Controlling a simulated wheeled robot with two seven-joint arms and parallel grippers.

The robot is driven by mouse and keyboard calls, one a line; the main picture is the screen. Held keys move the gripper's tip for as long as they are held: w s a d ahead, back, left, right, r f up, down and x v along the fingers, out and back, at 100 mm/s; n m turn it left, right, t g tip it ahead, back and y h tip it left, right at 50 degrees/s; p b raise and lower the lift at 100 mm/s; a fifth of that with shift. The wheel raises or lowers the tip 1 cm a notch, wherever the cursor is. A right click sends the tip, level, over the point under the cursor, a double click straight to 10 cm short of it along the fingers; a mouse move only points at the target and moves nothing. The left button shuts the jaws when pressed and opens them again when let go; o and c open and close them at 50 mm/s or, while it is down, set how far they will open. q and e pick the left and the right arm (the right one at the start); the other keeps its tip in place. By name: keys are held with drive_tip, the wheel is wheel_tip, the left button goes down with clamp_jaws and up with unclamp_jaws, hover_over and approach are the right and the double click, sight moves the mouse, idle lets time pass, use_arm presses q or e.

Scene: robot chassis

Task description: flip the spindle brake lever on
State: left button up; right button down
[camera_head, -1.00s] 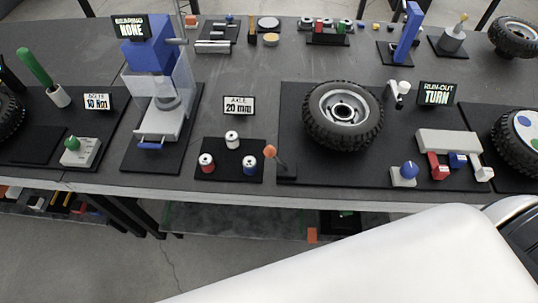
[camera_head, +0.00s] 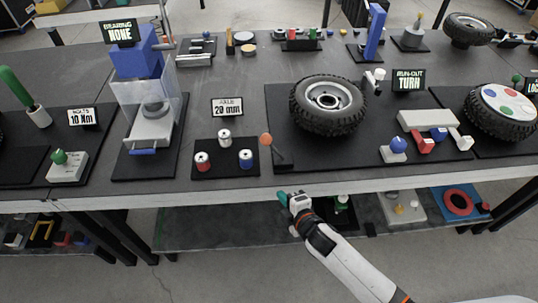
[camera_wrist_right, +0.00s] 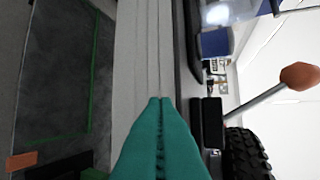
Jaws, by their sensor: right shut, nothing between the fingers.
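The brake lever has a thin rod with an orange knob (camera_head: 265,139). It rises from a small black base (camera_head: 283,166) near the table's front edge and leans to the left. In the right wrist view the knob (camera_wrist_right: 300,76) is at the right and the base (camera_wrist_right: 208,122) is right of the fingers. My right gripper (camera_head: 283,197) has teal fingers, shut and empty. It is in front of the table edge, just below the lever in the picture and apart from it. My left gripper is not in view.
A tyred wheel (camera_head: 327,104) stands on the black mat right of the lever. Several small cans (camera_head: 224,138) stand on a black pad to its left. A run-out sign (camera_head: 408,81) is behind. The grey table edge (camera_head: 380,178) lies between my right gripper and the lever.

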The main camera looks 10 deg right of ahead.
sight(272, 147)
drive_tip(key=a+r+n+t+y+b, duration=0.1)
drive_tip(key=a+r+n, duration=0.4)
drive_tip(key=r, duration=0.7)
drive_tip(key=shift+s+r+t+y+b, duration=0.2)
drive_tip(key=shift+s+t+y+b, duration=0.25)
drive_tip(key=shift+y, duration=0.65)
drive_tip(key=shift+w, duration=0.15)
drive_tip(key=r+x, duration=0.1)
drive_tip(key=x, duration=0.9)
drive_tip(key=d, duration=0.1)
drive_tip(key=d+p, duration=0.2)
drive_tip(key=d, duration=0.1)
drive_tip(key=shift+w, duration=0.35)
